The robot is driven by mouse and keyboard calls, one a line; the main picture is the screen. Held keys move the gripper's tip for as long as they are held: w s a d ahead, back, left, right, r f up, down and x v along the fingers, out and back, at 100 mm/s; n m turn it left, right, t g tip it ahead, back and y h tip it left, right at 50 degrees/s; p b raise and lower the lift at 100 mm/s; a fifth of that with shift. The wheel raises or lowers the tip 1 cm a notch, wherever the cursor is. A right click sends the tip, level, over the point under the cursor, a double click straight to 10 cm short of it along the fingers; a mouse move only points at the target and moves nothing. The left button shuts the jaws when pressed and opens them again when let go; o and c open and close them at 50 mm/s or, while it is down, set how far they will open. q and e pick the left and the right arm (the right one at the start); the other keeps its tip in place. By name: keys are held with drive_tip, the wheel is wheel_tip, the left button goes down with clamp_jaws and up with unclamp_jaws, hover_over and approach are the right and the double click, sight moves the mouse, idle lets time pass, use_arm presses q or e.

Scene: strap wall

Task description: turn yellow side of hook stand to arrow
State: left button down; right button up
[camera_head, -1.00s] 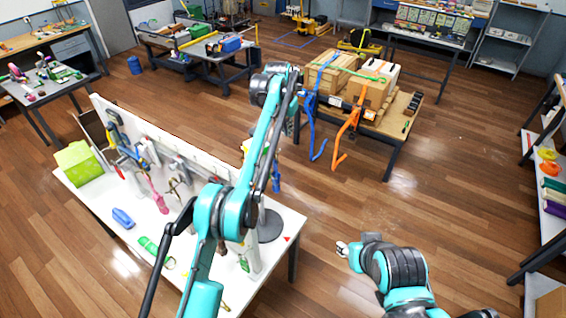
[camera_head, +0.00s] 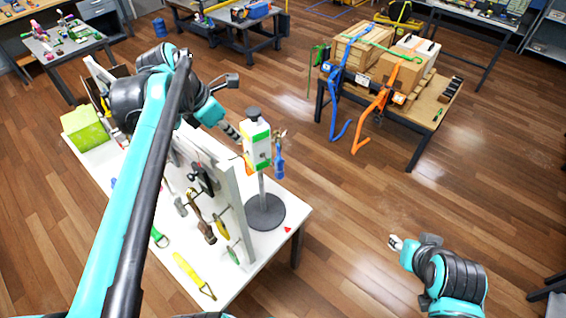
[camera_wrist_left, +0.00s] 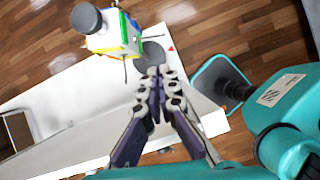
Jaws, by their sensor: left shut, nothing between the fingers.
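The hook stand (camera_head: 257,148) is upright on the white table, with a white box head, a dark knob on top and a round grey base (camera_head: 265,212). Green patches show on its head, an orange item hangs at its left, and a blue-handled tool hangs at its right. In the left wrist view the stand's head (camera_wrist_left: 112,38) shows green, yellow, red and blue edges. A red arrow (camera_head: 287,229) lies on the table right of the base. My left gripper (camera_head: 236,136) is shut and empty, just left of the head, apparently apart from it. My right gripper (camera_head: 395,242) is far from the stand; its jaws are unclear.
A white upright panel (camera_head: 229,190) with hanging tools stands left of the stand, close to my left arm. A yellow-handled tool (camera_head: 190,270) lies near the table's front edge. A workbench (camera_head: 425,135) with boxes and straps stands behind.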

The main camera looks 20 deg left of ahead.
use_arm(q)
drive_tip(key=x, duration=2)
drive_tip(key=shift+s+d+b, duration=0.2)
drive_tip(key=shift+s+b, duration=0.1)
drive_tip(key=shift+f, duration=0.15)
drive_tip(key=shift+a, duration=0.15)
